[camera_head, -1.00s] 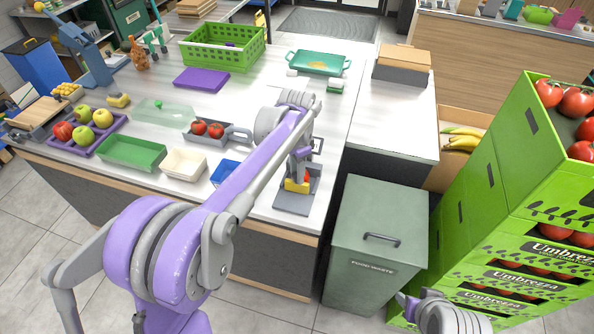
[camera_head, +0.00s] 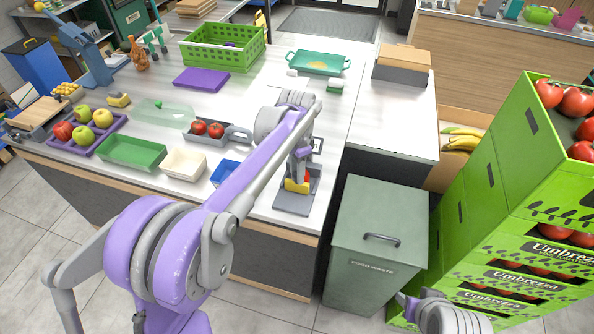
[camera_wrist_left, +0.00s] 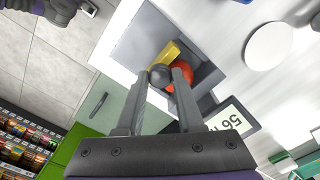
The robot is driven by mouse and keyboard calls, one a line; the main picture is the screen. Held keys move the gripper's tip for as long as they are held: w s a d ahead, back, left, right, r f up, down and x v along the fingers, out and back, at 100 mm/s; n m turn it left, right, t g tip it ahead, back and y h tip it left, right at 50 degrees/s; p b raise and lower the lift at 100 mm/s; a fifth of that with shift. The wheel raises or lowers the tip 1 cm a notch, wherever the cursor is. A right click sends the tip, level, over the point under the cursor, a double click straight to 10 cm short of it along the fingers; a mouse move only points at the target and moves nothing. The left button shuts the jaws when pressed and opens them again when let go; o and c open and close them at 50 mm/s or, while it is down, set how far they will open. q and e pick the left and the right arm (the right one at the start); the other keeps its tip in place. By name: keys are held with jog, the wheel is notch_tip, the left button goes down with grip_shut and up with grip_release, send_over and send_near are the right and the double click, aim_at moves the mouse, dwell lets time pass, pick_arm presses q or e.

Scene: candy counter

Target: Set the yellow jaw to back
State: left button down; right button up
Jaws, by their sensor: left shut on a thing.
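The yellow jaw (camera_head: 297,186) sits on a grey plate fixture (camera_head: 291,204) at the front right of the counter. In the left wrist view the yellow jaw (camera_wrist_left: 168,53) has a round black knob (camera_wrist_left: 160,75) beside it, and a red tomato (camera_wrist_left: 181,77) lies close by, partly hidden by a finger. My left gripper (camera_wrist_left: 162,78) is shut on the black knob. In the head view my left gripper (camera_head: 301,164) reaches down over the fixture and hides part of it.
A display reading 56 (camera_wrist_left: 230,120) stands beside the fixture. A blue container (camera_head: 223,173), a white tray (camera_head: 184,164) and a grey tray with tomatoes (camera_head: 192,137) lie to the left. The green waste bin (camera_head: 372,230) and tomato crates (camera_head: 475,195) are to the right.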

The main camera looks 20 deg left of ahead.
dwell(0.3)
pick_arm(q)
jog(key=s, duration=0.4)
jog(key=shift+s+b, duration=0.2)
jog(key=shift+b, duration=0.2)
jog(key=shift+w, duration=0.1)
jog(key=c, duration=0.9)
grip_release()
jog(key=o, duration=0.4)
jog(key=shift+c, duration=0.2)
